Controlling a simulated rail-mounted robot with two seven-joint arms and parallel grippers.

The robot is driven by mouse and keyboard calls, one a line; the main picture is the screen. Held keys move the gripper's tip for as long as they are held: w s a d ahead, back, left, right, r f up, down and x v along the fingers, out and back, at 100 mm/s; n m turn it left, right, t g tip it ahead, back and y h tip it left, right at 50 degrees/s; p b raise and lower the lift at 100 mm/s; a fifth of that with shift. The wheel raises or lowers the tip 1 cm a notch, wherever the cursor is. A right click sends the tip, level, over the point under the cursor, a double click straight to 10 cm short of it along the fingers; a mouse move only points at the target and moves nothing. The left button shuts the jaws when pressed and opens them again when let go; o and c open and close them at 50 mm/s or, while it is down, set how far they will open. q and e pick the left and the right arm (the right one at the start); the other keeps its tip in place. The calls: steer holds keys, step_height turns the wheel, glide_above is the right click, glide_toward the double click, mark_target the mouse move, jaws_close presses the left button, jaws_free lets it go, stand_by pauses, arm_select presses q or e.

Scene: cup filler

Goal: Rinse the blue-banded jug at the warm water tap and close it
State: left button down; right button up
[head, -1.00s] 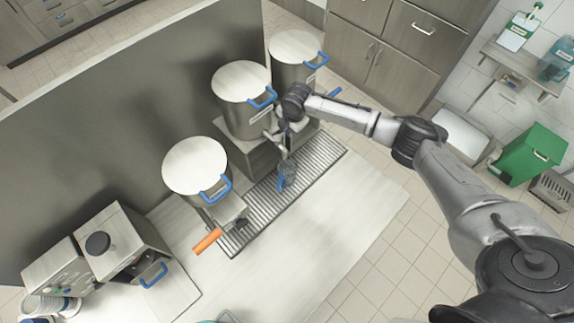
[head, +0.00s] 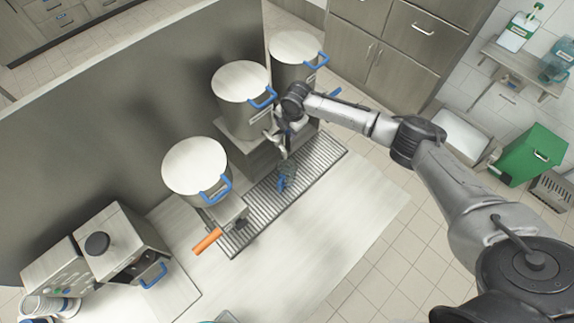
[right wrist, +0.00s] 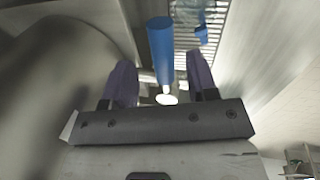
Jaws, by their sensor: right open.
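The clear jug with blue on it (head: 287,175) stands on the ribbed drip grate (head: 262,208) below the middle steel urn (head: 240,98). Part of it also shows at the top of the right wrist view (right wrist: 203,32). My right gripper (head: 287,132) is at the tap on that urn's front, above the jug. In the right wrist view a blue tap handle (right wrist: 160,45) lies between its two open fingers, with gaps on both sides. The tap's label is unreadable, and I cannot tell whether water runs. My left gripper is not in view.
Another urn (head: 195,165) stands nearer, a third (head: 295,55) farther back. An orange handle (head: 207,241) sticks out beside the grate's near end. A machine with a blue handle (head: 125,243) stands at the left. The counter (head: 330,225) right of the grate is clear.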

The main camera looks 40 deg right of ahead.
steer(key=shift+r, duration=0.25)
step_height(320, 180, up, 13)
steer(key=s+b, duration=0.2)
steer(key=b, duration=0.1)
steer(key=shift+s+d, duration=0.25)
steer(key=shift+s, duration=0.1)
steer(key=shift+c, duration=0.2)
